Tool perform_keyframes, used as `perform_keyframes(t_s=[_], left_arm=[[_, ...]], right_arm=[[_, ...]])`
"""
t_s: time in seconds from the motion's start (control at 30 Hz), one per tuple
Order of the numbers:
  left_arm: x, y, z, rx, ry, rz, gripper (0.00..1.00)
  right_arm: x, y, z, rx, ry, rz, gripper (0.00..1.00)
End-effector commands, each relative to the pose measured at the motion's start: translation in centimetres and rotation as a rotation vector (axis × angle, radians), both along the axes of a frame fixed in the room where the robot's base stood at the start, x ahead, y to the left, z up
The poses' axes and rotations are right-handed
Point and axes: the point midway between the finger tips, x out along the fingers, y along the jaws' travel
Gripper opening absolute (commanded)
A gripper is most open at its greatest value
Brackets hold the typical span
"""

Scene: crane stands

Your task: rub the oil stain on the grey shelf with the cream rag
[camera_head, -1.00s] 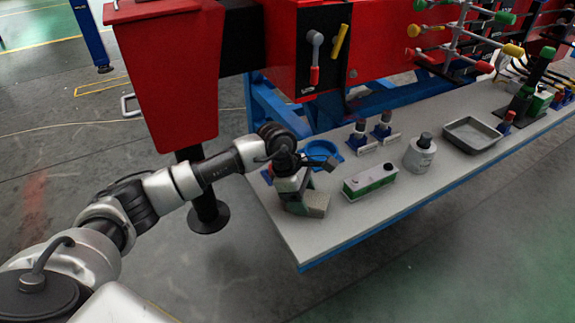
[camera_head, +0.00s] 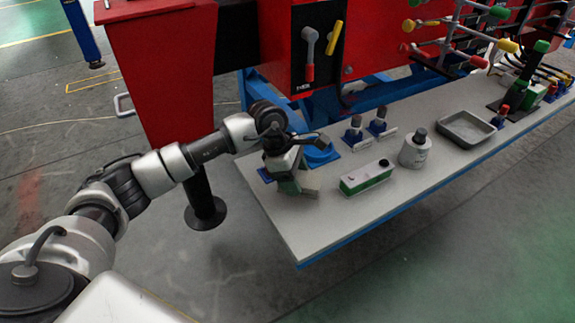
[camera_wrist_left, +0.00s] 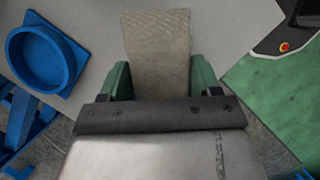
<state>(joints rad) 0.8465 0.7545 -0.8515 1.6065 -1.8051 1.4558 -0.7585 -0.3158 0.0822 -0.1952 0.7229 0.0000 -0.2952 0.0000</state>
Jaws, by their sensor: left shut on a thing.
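My left gripper (camera_head: 296,182) is over the near left end of the grey shelf (camera_head: 300,232). It is shut on the cream rag (camera_head: 310,186), which looks greyish-beige and sticks out past the fingers. In the left wrist view, the rag (camera_wrist_left: 157,48) reaches forward from between the green fingers of the gripper (camera_wrist_left: 160,82), over the pale shelf surface. The rag is on or just above the shelf; I cannot tell if they touch. I see no oil stain; the rag and gripper may cover it. My right gripper is not in view.
A green and white box (camera_head: 366,177) stands right of the rag. Farther along are a grey canister (camera_head: 415,150) and a metal tray (camera_head: 467,127). A blue round dish (camera_wrist_left: 43,60) is close behind the gripper. A red machine (camera_head: 265,45) rises behind. The shelf's front left is bare.

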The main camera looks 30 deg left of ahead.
Motion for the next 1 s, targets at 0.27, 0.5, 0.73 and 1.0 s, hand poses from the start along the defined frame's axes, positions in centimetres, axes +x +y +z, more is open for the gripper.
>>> perform_keyframes(t_s=[0.27,0.5,0.73,1.0], left_arm=[[0.1,0.3,1.7,0.0,-0.002,0.004,0.41],[0.2,0.7,3.8,-0.001,-0.002,0.008,0.41],[0.2,0.8,4.0,-0.001,-0.001,0.009,0.41],[0.2,0.8,4.0,-0.001,-0.001,0.009,0.41]], right_arm=[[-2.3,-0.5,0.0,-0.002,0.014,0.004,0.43],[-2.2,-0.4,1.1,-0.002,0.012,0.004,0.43],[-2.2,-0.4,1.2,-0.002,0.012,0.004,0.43],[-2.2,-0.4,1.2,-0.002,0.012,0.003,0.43]])
